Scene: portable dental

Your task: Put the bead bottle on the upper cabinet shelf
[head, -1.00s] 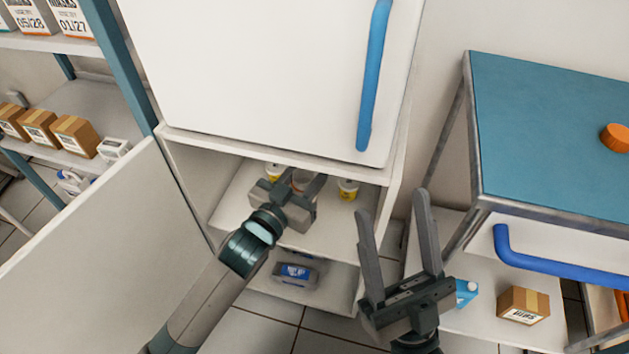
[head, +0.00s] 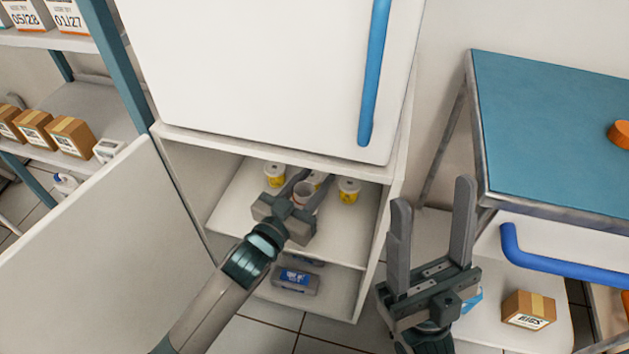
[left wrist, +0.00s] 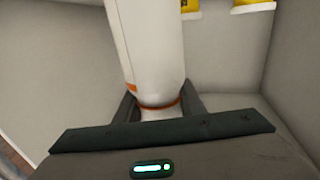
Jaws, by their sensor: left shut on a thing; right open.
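The bead bottle (head: 304,195) is between the fingers of my left gripper (head: 297,190), inside the open cabinet over its upper shelf (head: 235,205). In the left wrist view the bottle (left wrist: 147,45) is a long white cylinder with an orange band. The left fingers (left wrist: 157,105) are shut around its narrower part near that band. Whether the bottle touches the shelf cannot be told. My right gripper (head: 432,235) is open and empty, to the right of the cabinet.
White-and-yellow jars stand on the same shelf: one left (head: 274,175), one right (head: 348,190), one partly hidden behind the bottle. A grey pack (head: 296,280) lies on the lower shelf. The open cabinet door (head: 110,260) is at left; a blue-topped cart (head: 550,130) at right.

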